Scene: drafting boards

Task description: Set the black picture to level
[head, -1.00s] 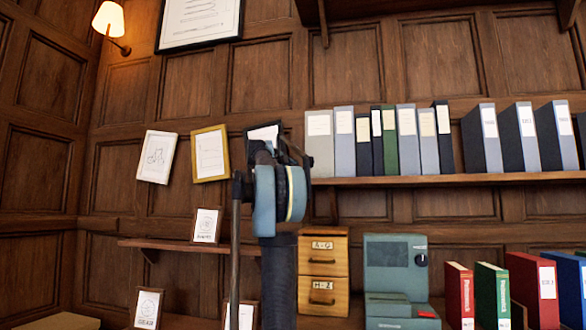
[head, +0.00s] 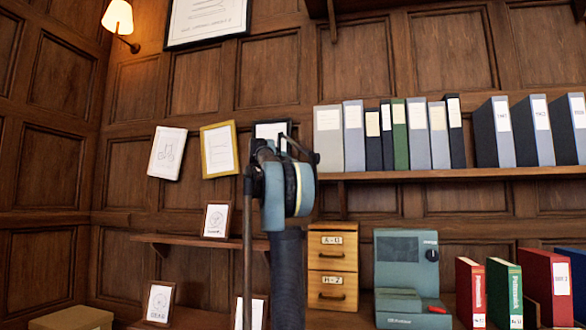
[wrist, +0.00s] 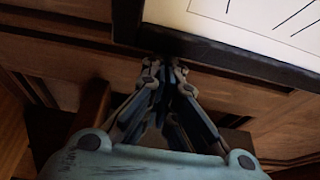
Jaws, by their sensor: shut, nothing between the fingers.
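The black picture (head: 271,129) hangs on the panelled wall, to the right of the yellow-framed one. Its lower part is hidden behind my arm in the head view, and its top edge looks slightly higher on the right. In the wrist view the black frame's lower corner and bottom edge (wrist: 222,61) run above my gripper, with white paper inside. My gripper (wrist: 166,64) is shut and empty, its tips at or just under the bottom edge near the corner. I cannot tell whether they touch the frame. In the head view the fingers are mostly hidden by my wrist.
A white picture (head: 167,152) and a yellow-framed picture (head: 219,150) hang tilted to the left. A shelf (head: 450,174) with several binders is to the right. A lower shelf (head: 190,241) holds a small framed picture (head: 216,220). A wooden drawer box (head: 332,266) stands below right.

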